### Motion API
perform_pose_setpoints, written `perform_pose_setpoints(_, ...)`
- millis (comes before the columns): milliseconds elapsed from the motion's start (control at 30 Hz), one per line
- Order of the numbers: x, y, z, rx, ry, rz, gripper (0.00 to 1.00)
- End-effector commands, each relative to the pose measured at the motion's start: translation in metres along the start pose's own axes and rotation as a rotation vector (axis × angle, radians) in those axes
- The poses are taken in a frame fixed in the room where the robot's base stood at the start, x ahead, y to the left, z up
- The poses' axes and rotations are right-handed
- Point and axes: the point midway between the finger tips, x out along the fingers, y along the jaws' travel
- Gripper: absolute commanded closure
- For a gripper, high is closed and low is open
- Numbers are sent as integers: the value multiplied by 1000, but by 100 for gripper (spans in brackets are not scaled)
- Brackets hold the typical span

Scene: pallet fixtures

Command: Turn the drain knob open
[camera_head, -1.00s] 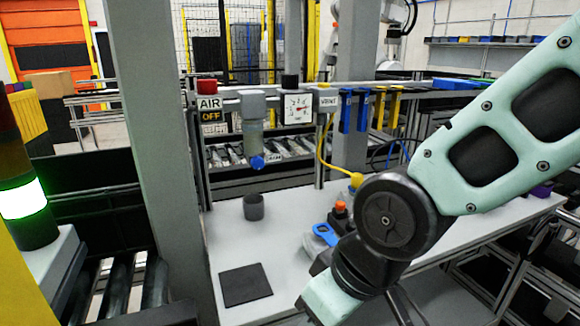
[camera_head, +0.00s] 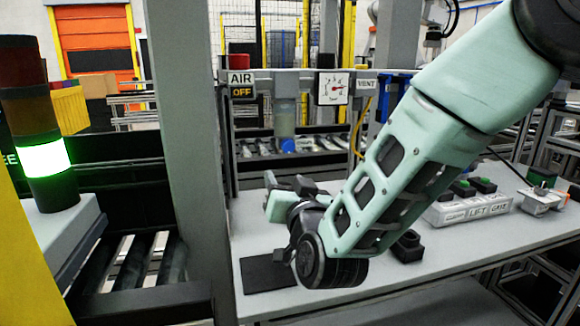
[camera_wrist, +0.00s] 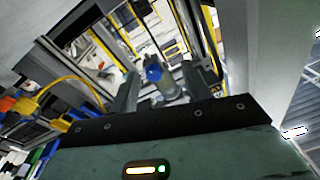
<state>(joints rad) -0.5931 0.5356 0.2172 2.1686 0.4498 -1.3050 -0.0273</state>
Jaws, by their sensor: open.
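The blue drain knob (camera_head: 287,145) is at the bottom of the hanging filter bowl (camera_head: 284,115), under the air rail. A DRAIN label beside it is not readable now. My gripper (camera_head: 289,183) is below and in front of the knob, with its fingers pointing up and away. In the wrist view, the knob (camera_wrist: 153,73) shows between the two fingers of my open gripper (camera_wrist: 162,84). It appears beyond the fingertips, and I see no contact. The exact gap is hard to tell.
A pressure gauge (camera_head: 333,88) and a VENT sign (camera_head: 366,85) are right of the bowl. The AIR OFF sign (camera_head: 241,85) is left. A grey post (camera_head: 182,150) stands left of my arm. A black mat (camera_head: 262,273) and a labelled button box (camera_head: 470,210) are on the bench.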

Motion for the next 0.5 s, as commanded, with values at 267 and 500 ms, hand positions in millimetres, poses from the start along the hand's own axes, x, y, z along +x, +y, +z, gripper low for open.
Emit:
perform_pose_setpoints(267,3,15,-6,-17,288,66,52)
perform_pose_setpoints(500,16,17,-15,-19,321,74,52)
